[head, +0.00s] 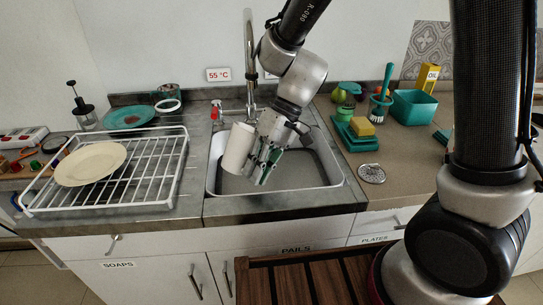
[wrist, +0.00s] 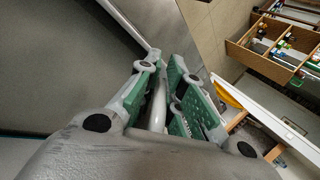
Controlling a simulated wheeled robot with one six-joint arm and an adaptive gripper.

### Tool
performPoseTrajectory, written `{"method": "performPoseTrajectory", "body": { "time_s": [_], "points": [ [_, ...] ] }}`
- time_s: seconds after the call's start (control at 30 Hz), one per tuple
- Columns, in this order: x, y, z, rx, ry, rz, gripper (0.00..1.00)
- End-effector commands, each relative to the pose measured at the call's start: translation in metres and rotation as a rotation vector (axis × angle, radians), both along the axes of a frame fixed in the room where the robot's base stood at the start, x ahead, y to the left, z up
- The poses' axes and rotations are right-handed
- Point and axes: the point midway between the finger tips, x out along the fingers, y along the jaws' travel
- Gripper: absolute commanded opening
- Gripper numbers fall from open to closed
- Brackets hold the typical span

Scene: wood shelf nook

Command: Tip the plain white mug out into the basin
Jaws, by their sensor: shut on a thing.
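The plain white mug (head: 237,149) is held over the left part of the basin (head: 305,172), leaning a little. My gripper (head: 263,172) is just right of the mug, pointing down over the basin. In the wrist view my gripper (wrist: 172,82) has its green-padded fingers closed on a slim pale part (wrist: 157,104), which looks like the mug's handle. The mug's inside and any contents are hidden. I cannot tell whether the mug touches the basin wall.
The faucet (head: 250,60) rises behind the basin, close to my arm. A white drying rack (head: 150,172) with a cream plate (head: 90,163) stands left. Right of the basin are a sponge (head: 362,127) on a green tray and a metal drain disc (head: 371,173).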

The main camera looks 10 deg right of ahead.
Motion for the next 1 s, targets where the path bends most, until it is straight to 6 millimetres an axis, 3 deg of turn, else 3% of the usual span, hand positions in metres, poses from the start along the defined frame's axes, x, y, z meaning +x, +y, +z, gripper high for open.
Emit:
{"method": "performPoseTrajectory", "body": {
  "time_s": [1.0],
  "points": [
    [0.0018, -0.0033, 0.0004, 0.107, 0.068, 0.002, 0.00]
  ]
}}
